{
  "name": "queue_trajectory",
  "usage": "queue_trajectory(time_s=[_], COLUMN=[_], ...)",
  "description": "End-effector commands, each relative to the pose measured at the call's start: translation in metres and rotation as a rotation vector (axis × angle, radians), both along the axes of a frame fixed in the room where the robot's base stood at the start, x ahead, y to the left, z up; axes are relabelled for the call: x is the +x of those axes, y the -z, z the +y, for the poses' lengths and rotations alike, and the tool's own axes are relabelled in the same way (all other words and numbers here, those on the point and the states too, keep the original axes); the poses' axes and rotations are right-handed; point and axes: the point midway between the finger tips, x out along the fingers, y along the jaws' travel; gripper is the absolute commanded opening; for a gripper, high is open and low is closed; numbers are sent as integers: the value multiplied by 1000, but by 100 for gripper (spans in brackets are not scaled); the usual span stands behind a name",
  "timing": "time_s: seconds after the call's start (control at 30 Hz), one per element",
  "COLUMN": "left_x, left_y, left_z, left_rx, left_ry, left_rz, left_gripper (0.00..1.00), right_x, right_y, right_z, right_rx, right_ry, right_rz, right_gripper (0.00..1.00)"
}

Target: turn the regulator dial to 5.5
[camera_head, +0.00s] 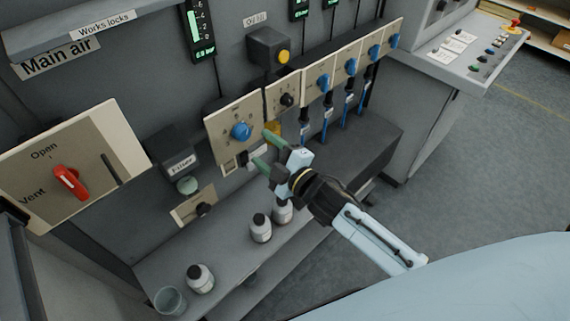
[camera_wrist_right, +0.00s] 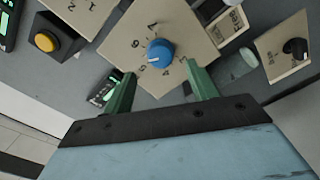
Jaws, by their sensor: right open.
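The regulator dial (camera_head: 241,131) is a blue knob on a cream numbered plate (camera_head: 222,120) on the grey wall panel, in the middle of the head view. It also shows in the right wrist view (camera_wrist_right: 160,52), with several numbers around it on its plate (camera_wrist_right: 128,30). I cannot read its exact setting. My right gripper (camera_head: 265,147) has green fingers and is just in front of and below the dial plate. In the right wrist view its fingers (camera_wrist_right: 160,88) are spread, with the dial beyond them and between them, apart from both. My left gripper is not in view.
A red handle (camera_head: 70,182) on an Open/Vent plate is at the left. A dark knob (camera_head: 287,100) and several blue knobs (camera_head: 323,84) run to the right. Bottles (camera_head: 261,228) and a cup (camera_head: 170,299) stand on the shelf below. A yellow button (camera_head: 283,56) is above.

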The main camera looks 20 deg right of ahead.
Motion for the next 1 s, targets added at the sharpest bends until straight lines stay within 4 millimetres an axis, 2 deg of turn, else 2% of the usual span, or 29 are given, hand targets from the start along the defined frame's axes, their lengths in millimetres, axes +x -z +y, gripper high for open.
queue_trajectory(time_s=[0.03,0.2,0.4,1.0], left_x=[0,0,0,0], left_y=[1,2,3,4], left_z=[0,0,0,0], left_rx=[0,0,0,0], left_ry=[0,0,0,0], left_rz=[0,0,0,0], left_gripper=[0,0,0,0], right_x=[-12,-43,-64,-69], right_y=[2,1,0,0], right_z=[-5,-17,-26,-29], right_rx=[0,0,0,0], right_ry=[0,0,0,1], right_rz=[2,2,0,-1], right_gripper=[58,58,58,58])
